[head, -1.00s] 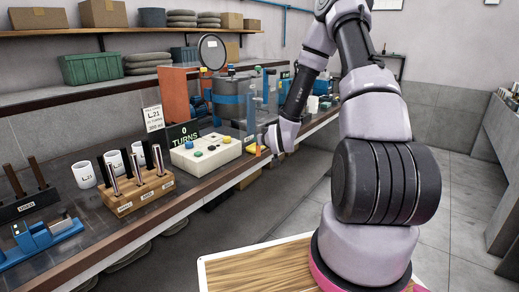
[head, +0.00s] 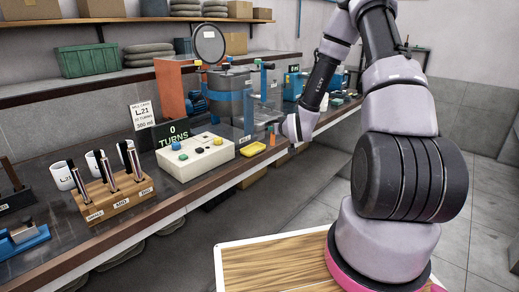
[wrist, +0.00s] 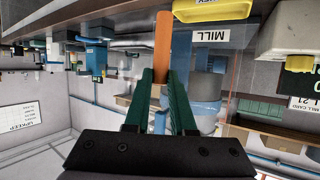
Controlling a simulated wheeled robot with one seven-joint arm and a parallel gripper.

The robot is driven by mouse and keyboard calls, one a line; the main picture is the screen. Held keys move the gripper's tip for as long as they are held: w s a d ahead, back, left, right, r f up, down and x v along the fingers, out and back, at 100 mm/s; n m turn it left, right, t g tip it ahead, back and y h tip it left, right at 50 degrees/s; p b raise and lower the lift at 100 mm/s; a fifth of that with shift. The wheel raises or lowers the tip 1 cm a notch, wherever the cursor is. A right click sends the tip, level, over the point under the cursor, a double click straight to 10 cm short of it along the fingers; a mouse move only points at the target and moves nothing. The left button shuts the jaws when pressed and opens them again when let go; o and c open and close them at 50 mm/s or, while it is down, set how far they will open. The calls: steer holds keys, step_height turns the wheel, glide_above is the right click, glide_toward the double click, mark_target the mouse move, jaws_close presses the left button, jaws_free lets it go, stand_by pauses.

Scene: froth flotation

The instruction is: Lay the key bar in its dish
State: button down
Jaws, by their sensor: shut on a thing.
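My gripper (wrist: 160,78) shows in the wrist view with its two green fingers shut on the orange key bar (wrist: 162,40). The bar sticks out past the fingertips. In the head view, the orange bar (head: 272,136) stands roughly upright beside my gripper (head: 274,128), at the bench's front edge. The yellow dish (head: 253,149) lies on the bench just left of the bar and looks empty. The dish (wrist: 205,10) also shows at the top of the wrist view, partly cut off, with a KEY label. The bar is apart from the dish.
A white control box (head: 195,155) with coloured buttons stands left of the dish. Behind is the mill (head: 232,95) with a clear guard. A wooden rack (head: 118,195) with dark-handled rods and white cups are farther left. The bench edge runs just in front of the dish.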

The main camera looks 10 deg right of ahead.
steer(key=w+a+r+n+y, duration=0.3)
steer(key=w+a+r, duration=0.1)
steer(key=a+r, duration=0.25)
steer(key=shift+n+g+y, duration=0.3)
steer(key=shift+g, duration=0.2)
steer(key=f, duration=1)
steer(key=shift+w+a, duration=0.1)
steer(key=shift+a, duration=0.2)
steer(key=c, duration=0.8)
jaws_free()
steer(key=shift+f, duration=0.15)
steer(key=shift+o, duration=0.2)
